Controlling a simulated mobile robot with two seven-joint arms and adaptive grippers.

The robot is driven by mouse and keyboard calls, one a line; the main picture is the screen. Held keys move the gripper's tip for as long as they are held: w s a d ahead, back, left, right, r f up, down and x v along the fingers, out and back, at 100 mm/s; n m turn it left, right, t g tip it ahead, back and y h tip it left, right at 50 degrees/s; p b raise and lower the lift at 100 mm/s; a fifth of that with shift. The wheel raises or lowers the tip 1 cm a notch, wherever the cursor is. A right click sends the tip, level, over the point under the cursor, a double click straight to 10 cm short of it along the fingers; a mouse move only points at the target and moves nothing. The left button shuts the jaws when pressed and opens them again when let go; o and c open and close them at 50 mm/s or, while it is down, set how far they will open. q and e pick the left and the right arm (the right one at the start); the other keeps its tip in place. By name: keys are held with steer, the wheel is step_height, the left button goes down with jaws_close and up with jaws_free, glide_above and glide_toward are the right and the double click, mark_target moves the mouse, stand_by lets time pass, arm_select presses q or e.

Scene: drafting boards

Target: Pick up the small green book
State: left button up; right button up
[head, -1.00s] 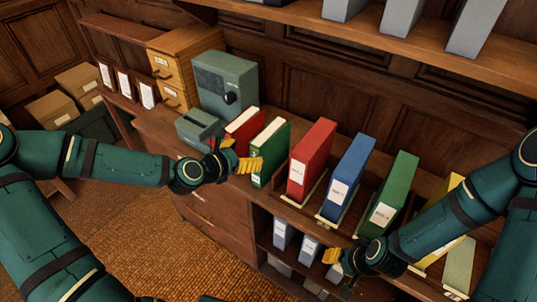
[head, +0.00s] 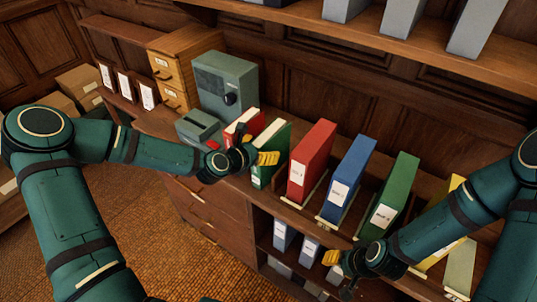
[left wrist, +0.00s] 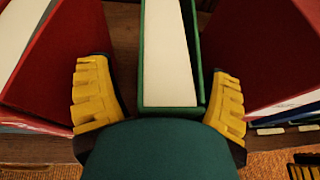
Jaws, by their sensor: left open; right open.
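The small green book (head: 270,150) stands upright on the wooden counter, between a small red book (head: 240,130) and a large red binder (head: 314,152). My left gripper (head: 258,148) is open at the near end of the green book, partly covering it in the head view. In the left wrist view, the green book with its pale page block (left wrist: 168,55) lies between the two yellow fingers of the left gripper (left wrist: 161,100). A gap shows on each side. My right gripper (head: 336,268) is open and empty, low in front of the counter, away from the green book.
Blue (head: 348,178) and green (head: 389,192) binders stand to the right in wooden slots. A grey box with a dial (head: 224,84) and a smaller grey box (head: 198,128) stand to the left. A shelf (head: 400,48) overhangs the counter. Red covers flank the left fingers closely.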

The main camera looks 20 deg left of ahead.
arm_select(q)
jaws_close()
steer(key=shift+r, duration=0.1)
